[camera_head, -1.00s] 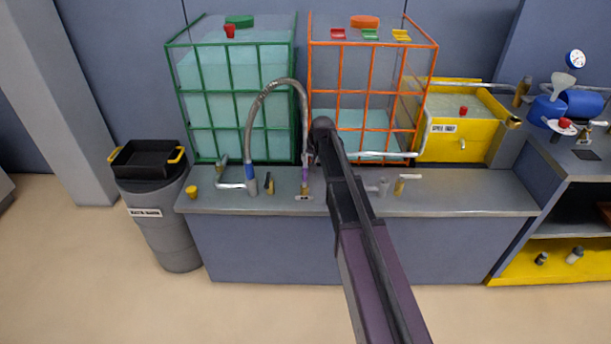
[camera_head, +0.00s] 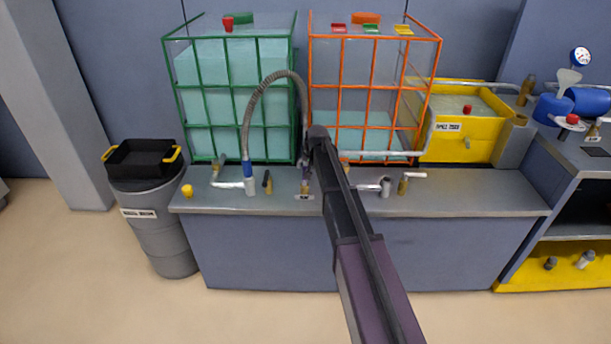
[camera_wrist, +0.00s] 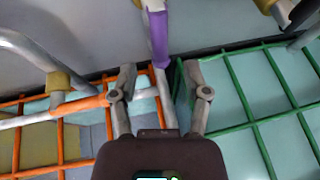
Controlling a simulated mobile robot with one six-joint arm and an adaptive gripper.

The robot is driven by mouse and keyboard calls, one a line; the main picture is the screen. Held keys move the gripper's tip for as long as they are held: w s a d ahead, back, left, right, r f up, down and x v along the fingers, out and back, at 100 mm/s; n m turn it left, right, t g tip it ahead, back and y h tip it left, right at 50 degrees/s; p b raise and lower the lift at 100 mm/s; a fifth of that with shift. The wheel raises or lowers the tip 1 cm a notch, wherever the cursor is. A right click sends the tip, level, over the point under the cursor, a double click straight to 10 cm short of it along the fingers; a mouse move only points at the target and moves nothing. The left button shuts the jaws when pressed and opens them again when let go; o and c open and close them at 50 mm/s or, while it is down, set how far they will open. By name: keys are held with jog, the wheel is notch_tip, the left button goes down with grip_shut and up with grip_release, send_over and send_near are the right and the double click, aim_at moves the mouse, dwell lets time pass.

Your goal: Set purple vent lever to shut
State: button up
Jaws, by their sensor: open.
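My gripper (camera_wrist: 158,72) is open, with one fingertip on each side of the line of the lever and rod. The purple part lies mostly beyond the fingertips, and I cannot tell whether either finger touches it. In the head view my gripper (camera_head: 306,168) hangs over the bench in front of the lever's brass valve fitting (camera_head: 305,187). There the arm and gripper hide most of the lever.
A curved grey hose (camera_head: 247,115) arches just left of my gripper. The green-caged tank (camera_head: 205,122) and orange-caged tank (camera_head: 371,85) stand behind.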

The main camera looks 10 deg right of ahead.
jog(key=shift+b+x, duration=1.1)
jog(key=shift+x, duration=0.45)
grip_shut()
